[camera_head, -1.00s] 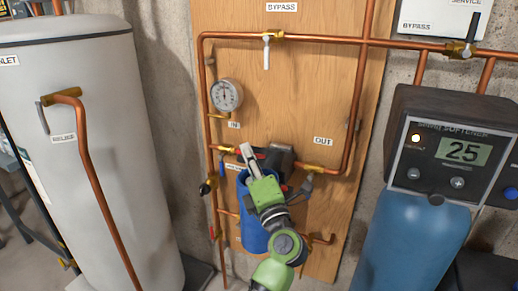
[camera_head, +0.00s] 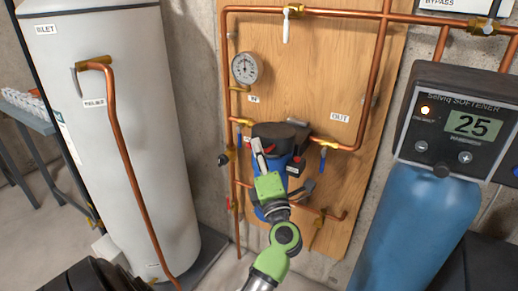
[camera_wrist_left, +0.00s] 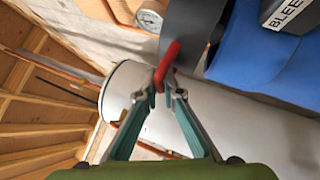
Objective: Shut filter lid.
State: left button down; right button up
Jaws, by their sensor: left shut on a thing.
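The filter is a blue canister (camera_head: 297,165) with a dark lid (camera_head: 273,131) on top, mounted low on the wooden panel. The lid appears to lie over the canister, but my gripper partly hides its front. My left gripper (camera_head: 258,150) is at the filter's front left. In the left wrist view, its two fingertips (camera_wrist_left: 166,88) are shut on a red handle (camera_wrist_left: 169,62) next to a dark grey part (camera_wrist_left: 190,30) of the filter. The blue filter body (camera_wrist_left: 255,50) fills the upper right there. My right gripper does not show.
A white tank (camera_head: 110,130) with a copper relief pipe stands at left. A blue softener (camera_head: 420,225) with a display stands at right. Copper pipes with valves and a gauge (camera_head: 244,68) surround the filter. Bare floor shows in front of the panel.

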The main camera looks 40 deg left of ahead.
pick_arm(q)
jog(key=c, duration=2.4)
grip_release()
jog(key=shift+c, duration=0.2)
jog(key=shift+a, duration=0.1)
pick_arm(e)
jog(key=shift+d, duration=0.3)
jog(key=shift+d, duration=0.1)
pick_arm(q)
jog(key=v, duration=0.7)
jog(key=shift+f, duration=0.15)
jog(key=shift+s, duration=0.1)
